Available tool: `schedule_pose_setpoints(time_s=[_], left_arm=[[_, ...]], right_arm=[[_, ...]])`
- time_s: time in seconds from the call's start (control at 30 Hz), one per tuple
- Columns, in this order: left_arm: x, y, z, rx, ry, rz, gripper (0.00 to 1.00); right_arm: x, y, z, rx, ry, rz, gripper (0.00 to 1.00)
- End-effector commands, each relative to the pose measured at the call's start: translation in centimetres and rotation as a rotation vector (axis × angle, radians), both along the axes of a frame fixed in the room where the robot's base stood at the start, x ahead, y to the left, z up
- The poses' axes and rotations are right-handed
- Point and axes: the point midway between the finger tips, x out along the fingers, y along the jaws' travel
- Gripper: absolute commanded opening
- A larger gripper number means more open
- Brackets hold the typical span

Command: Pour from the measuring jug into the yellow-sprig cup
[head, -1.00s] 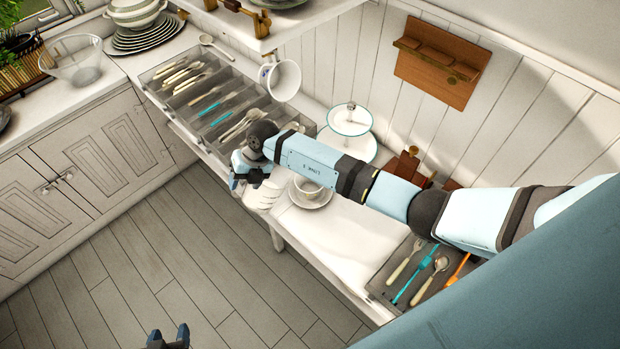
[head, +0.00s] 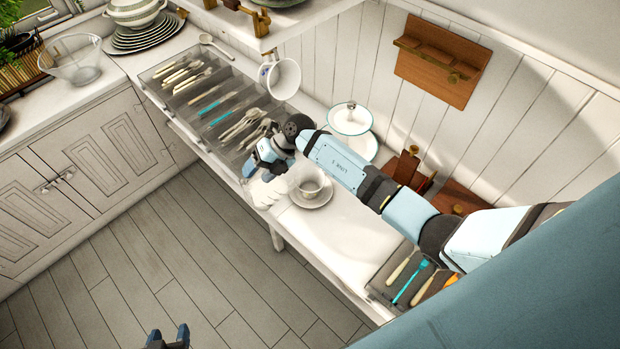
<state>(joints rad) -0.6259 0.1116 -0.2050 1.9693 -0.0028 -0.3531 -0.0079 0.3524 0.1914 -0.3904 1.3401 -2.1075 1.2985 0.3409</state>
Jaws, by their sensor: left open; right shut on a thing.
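A pale cup (head: 311,187) stands upright on a white saucer (head: 313,202) on the counter; its sprig pattern is too small to make out. My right gripper (head: 252,173) is just left of the cup, near the counter's front edge. It is shut on a white vessel (head: 265,191), which I take for the measuring jug. The jug is partly hidden by the gripper, and its tilt and contents cannot be told. My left gripper (head: 168,340) is open and empty, low over the floor at the bottom edge.
A grey cutlery tray (head: 160,90) lies left of the cup, and another (head: 376,289) to the right. A two-tier stand (head: 351,118) is behind. A white mug (head: 284,79) hangs below the shelf (head: 283,30). The counter between cup and right tray is clear.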

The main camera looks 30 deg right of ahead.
Motion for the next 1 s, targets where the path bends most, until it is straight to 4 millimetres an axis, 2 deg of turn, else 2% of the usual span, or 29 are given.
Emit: schedule_pose_setpoints(time_s=[1.0], left_arm=[[0.0, 0.1, -0.5, 0.015, -0.01, -0.02, 0.54]], right_arm=[[0.0, -0.8, 1.2, 0.108, -0.012, -0.001, 0.06]])
